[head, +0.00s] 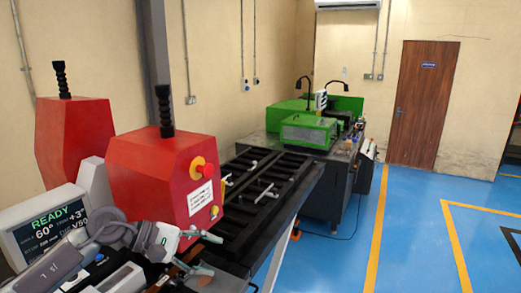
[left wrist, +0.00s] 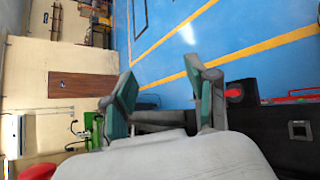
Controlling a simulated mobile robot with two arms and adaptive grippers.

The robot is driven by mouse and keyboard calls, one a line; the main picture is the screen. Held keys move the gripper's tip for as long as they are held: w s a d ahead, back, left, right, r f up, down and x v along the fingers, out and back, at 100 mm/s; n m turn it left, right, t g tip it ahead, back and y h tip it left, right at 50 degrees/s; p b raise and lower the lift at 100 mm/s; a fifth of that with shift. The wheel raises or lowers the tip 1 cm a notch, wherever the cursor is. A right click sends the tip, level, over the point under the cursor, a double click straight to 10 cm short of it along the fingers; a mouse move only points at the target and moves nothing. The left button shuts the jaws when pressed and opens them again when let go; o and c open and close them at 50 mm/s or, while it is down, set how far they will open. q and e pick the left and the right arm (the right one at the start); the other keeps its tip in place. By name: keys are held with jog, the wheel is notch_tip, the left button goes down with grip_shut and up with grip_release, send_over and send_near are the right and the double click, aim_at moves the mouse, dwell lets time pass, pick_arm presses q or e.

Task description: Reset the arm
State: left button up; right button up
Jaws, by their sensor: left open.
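My left arm comes in from the lower left of the head view. Its left gripper (head: 205,254) is open, with teal-padded fingers spread in front of the red machine housing (head: 160,180). In the left wrist view the two fingers of the left gripper (left wrist: 158,72) stand apart with nothing between them. The busbar bender's red housing carries a red emergency button with a yellow surround and a black stalk. A display (head: 55,225) at the left reads READY and 60°. My right gripper is not in view.
A black slotted table (head: 265,195) extends right of the red housing. A green machine (head: 308,130) stands on a bench behind it. A brown door (head: 424,103) is in the back wall. The blue floor (head: 415,230) with yellow lines is clear at the right.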

pick_arm(q)
jog(key=s+d+r+n+t+h, duration=0.2)
jog(key=d+r+n+t+h, duration=0.15)
jog(key=d+n+h, duration=0.3)
jog(key=s+a+f+m+t+y, duration=0.1)
jog(key=a+f+m+t+y, duration=0.65)
jog(key=m, duration=0.85)
jog(key=s+a+f+m+t+y, duration=0.1)
jog(key=a+f+m+t+y, duration=0.3)
jog(key=m+y, duration=0.9)
jog(key=s+a+f+n+g+h, duration=0.15)
jog(key=s+f+n+g, duration=0.5)
jog(key=s, duration=0.65)
jog(key=s+a+f+n+g+h, duration=0.1)
jog(key=s+a+f+n+g, duration=0.2)
jog(key=s+f+g, duration=0.7)
jog(key=s+f+b, duration=0.2)
jog(key=f+b, duration=0.1)
jog(key=f, duration=1.4)
jog(key=s+f+b, duration=0.3)
jog(key=f, duration=1.4)
jog(key=s+a+f+b, duration=0.2)
jog(key=s+f+b, duration=0.3)
jog(key=s+f, duration=1.1)
notch_tip(320, 180, down, 4)
jog(key=shift+a+f, duration=0.2)
jog(key=shift+a, duration=0.05)
